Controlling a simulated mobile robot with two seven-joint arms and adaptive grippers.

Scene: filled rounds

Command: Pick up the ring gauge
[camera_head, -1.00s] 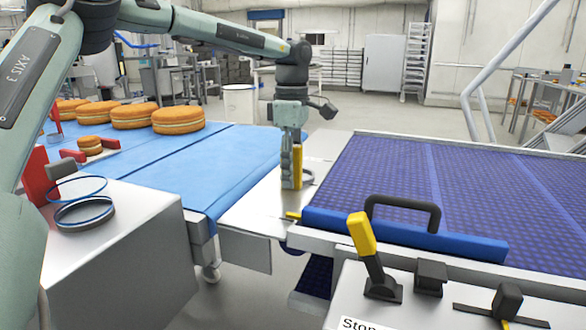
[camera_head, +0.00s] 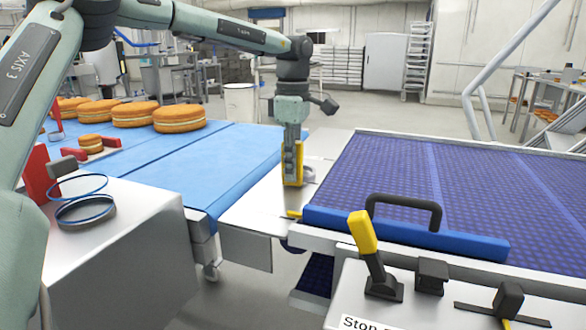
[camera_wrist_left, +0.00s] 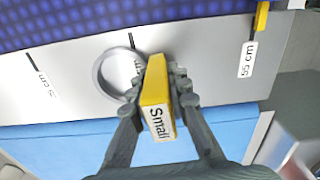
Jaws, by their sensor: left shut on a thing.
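The ring gauge shows in the left wrist view as a grey metal ring (camera_wrist_left: 102,78) with a yellow handle (camera_wrist_left: 155,92) labelled "Small". My left gripper (camera_wrist_left: 155,82) is shut on the yellow handle, with a finger on each side. In the head view my left gripper (camera_head: 292,172) points down over the metal strip between the two belts. The ring (camera_head: 309,174) shows just right of the fingers, partly hidden. I cannot tell whether the gauge touches the strip. My right gripper is not in view.
The strip (camera_wrist_left: 50,100) carries length marks such as "55 cm". A blue belt (camera_head: 240,150) with filled rounds (camera_head: 180,119) lies left, a purple mesh belt (camera_head: 390,180) right. A black handle (camera_head: 438,218) and yellow lever (camera_head: 362,232) stand in front. Hoops (camera_head: 85,214) rest on a left cabinet.

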